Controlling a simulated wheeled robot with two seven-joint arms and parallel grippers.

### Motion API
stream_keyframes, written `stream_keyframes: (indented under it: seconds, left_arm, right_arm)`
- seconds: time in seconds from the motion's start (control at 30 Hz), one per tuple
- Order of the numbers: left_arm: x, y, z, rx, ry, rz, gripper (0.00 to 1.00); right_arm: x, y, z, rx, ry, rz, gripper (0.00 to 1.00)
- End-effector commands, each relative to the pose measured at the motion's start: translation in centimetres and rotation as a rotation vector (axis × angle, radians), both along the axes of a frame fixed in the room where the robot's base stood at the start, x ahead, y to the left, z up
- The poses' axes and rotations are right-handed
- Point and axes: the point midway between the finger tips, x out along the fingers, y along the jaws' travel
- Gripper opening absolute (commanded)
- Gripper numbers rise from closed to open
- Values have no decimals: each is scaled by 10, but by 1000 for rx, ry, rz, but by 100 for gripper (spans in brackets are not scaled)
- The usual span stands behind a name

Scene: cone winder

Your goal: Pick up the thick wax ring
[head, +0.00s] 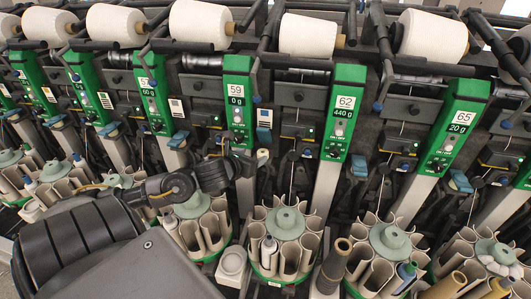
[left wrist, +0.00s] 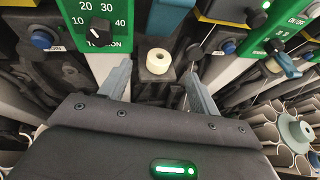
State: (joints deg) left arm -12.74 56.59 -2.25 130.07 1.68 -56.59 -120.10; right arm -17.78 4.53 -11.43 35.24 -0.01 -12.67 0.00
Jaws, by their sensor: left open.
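A thick cream wax ring (left wrist: 159,61) with a dark hole sits on a small dark block (left wrist: 154,77) in the left wrist view. A small pale shape (head: 262,157) just right of my left gripper in the head view appears to be the same ring. My left gripper (head: 247,174) is in front of the machine, below the green panel marked 59. Its two grey fingers (left wrist: 158,80) are apart, with the ring showing between and beyond them. I see no contact with the ring. My right gripper is not in view.
Green numbered panels (head: 342,112) and dark machine parts stand close around the gripper. Round tube magazines (head: 286,240) line the front below it. White yarn cones (head: 310,36) run along the top. A white round piece (head: 232,262) stands between two magazines.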

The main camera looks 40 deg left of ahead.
Motion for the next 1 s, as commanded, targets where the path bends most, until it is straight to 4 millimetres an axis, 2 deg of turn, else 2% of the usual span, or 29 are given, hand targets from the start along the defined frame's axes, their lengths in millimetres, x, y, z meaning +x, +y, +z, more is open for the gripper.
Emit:
stream_keyframes:
  seconds: [0.1,0.2,0.47,0.7,0.8,1.0]
  left_arm:
    - [18,5,-5,-3,-1,5,62]
    - [28,7,-10,-2,-1,2,62]
    - [37,7,-15,-2,2,-3,62]
    - [65,12,-26,-5,1,-1,62]
    - [75,15,-31,-3,0,-2,62]
    - [82,17,-37,-1,1,-4,62]
  right_arm:
    - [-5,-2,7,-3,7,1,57]
    - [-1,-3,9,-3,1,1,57]
    - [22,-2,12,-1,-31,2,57]
    - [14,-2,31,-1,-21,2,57]
    - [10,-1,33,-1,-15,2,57]
    - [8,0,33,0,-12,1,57]
